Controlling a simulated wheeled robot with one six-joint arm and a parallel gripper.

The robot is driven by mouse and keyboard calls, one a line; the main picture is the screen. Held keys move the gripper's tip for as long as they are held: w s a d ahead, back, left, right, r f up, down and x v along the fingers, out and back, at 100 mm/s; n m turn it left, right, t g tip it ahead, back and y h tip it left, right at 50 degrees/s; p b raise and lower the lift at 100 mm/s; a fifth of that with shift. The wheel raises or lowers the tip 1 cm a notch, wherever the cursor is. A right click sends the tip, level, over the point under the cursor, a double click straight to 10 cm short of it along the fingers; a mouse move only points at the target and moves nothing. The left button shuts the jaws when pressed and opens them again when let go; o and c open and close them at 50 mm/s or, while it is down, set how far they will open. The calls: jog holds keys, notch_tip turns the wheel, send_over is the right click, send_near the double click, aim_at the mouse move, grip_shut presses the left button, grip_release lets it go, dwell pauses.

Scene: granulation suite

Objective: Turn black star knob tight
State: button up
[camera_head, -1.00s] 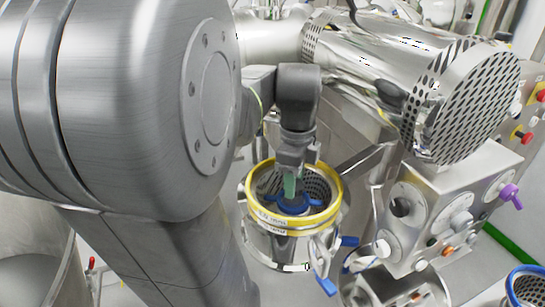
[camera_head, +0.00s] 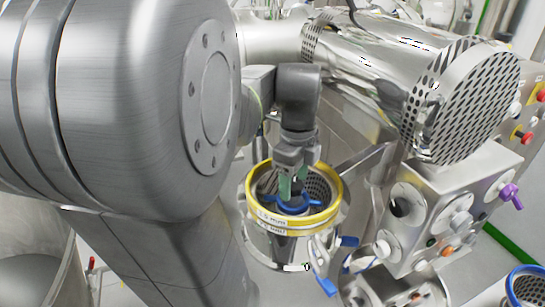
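My gripper (camera_head: 294,187) points straight down into a steel vessel (camera_head: 284,243) with a yellow rim (camera_head: 262,215). Its green fingertips stand a little apart, with something dark between them. This dark piece may be the black star knob, but it is too small and too covered to be sure. Just below the fingertips is a blue winged part (camera_head: 297,206) inside the rim. I cannot tell whether the fingers press on the dark piece.
A large perforated steel cylinder (camera_head: 465,100) is at the upper right. Below it stands a steel control box (camera_head: 440,205) with several knobs, including a purple handle (camera_head: 511,196). Blue clamp handles (camera_head: 325,285) stick out at the vessel's right. My large arm link fills the left.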

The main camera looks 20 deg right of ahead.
aim_at(294, 184)
jog(key=shift+r, duration=0.1)
notch_tip(294, 184, up, 14)
jog(key=b, duration=0.1)
jog(key=shift+f, duration=0.2)
dwell(0.3)
jog(key=shift+f, duration=0.1)
notch_tip(294, 184, down, 14)
jog(key=shift+r+p, duration=0.15)
jog(key=shift+p, duration=0.35)
jog(key=shift+r, duration=0.1)
dwell(0.4)
